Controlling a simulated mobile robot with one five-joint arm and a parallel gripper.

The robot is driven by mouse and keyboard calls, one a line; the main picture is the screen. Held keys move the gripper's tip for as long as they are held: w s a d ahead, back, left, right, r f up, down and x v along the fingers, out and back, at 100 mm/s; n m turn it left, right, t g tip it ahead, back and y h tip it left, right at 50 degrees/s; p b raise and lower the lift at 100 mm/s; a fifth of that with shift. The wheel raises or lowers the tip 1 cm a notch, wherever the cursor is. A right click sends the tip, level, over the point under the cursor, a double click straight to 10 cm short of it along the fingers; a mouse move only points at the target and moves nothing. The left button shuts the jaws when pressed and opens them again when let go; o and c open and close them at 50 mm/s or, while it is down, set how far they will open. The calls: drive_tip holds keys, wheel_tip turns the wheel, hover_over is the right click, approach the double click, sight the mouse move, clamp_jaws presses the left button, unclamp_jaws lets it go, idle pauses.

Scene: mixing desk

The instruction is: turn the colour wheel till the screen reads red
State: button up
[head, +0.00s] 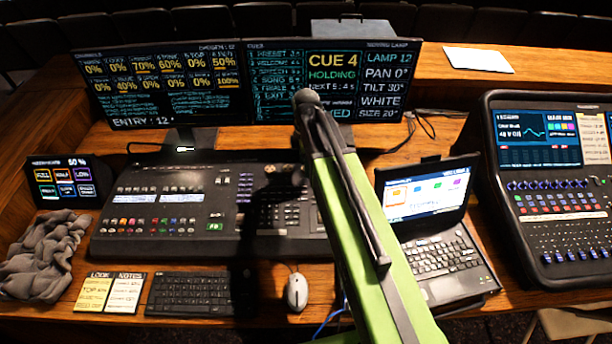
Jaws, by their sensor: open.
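The right-hand monitor (335,80) stands at the back of the desk. Its right column lists LAMP 12, PAN 0°, TILT 30°, WHITE and a size line, so the colour line reads WHITE. The lighting console (175,205) lies in front of the monitors, with faders, coloured keys and small knobs. I cannot single out the colour wheel on it. My green arm rises from the bottom and crosses the console's right end, hiding part of it and part of the monitor. I cannot make out my gripper's jaws anywhere in the head view.
An open laptop (440,250) stands right of my arm, and a second mixing desk (560,200) at the far right. A keyboard (190,295), a mouse (297,291), note cards (110,293) and a grey cloth (40,260) lie along the front. A small touch panel (68,182) stands left.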

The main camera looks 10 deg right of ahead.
drive_tip(key=shift+f, duration=0.5)
drive_tip(key=shift+r, duration=0.1)
clamp_jaws()
drive_tip(key=shift+m, duration=0.3)
drive_tip(key=shift+m, duration=2.6)
unclamp_jaws()
